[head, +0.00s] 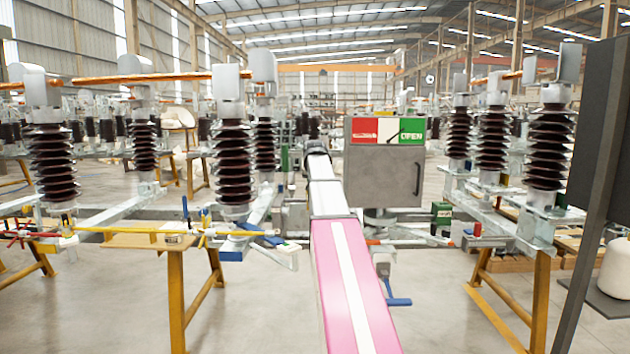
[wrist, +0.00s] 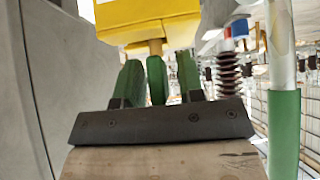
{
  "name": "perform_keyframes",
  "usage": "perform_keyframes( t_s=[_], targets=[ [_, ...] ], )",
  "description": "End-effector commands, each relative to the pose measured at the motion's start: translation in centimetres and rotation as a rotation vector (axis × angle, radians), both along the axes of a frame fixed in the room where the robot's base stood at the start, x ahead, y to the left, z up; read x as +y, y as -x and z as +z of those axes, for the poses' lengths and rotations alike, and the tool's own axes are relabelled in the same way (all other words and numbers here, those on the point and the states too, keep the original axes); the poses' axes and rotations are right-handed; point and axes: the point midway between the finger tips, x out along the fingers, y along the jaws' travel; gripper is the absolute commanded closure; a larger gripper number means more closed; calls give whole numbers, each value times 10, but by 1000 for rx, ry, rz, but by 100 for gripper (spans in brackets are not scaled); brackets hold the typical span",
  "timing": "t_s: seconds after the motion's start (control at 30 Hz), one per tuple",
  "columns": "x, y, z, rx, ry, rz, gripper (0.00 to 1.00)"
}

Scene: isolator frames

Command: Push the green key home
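My gripper (wrist: 158,82) has two green fingers pointing up in the wrist view. A green key (wrist: 156,80) stands between them, close to the left finger, with a narrow gap showing on its right. Its brass-coloured shaft (wrist: 155,47) meets the underside of a yellow lock block (wrist: 150,22). How deep the shaft sits inside the block is hidden. The fingers look open around the key. In the head view my pink and white arm reaches forward and hides the key and fingers.
A grey cabinet (head: 384,178) with a red, white and green OPEN sign (head: 388,131) stands right of my arm. In the wrist view a grey panel (wrist: 70,80) is close on the left and a green-and-white post (wrist: 284,130) on the right. Brown insulators (head: 233,165) flank the arm.

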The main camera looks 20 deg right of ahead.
Motion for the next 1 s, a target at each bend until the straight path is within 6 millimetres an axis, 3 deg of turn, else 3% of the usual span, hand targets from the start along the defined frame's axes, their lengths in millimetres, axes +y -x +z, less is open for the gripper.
perform_keyframes(
  t_s=[0.43,1.0],
  targets=[
    [3,7,7,0,0,0,58],
    [26,62,73,-1,0,0,58]
  ],
)
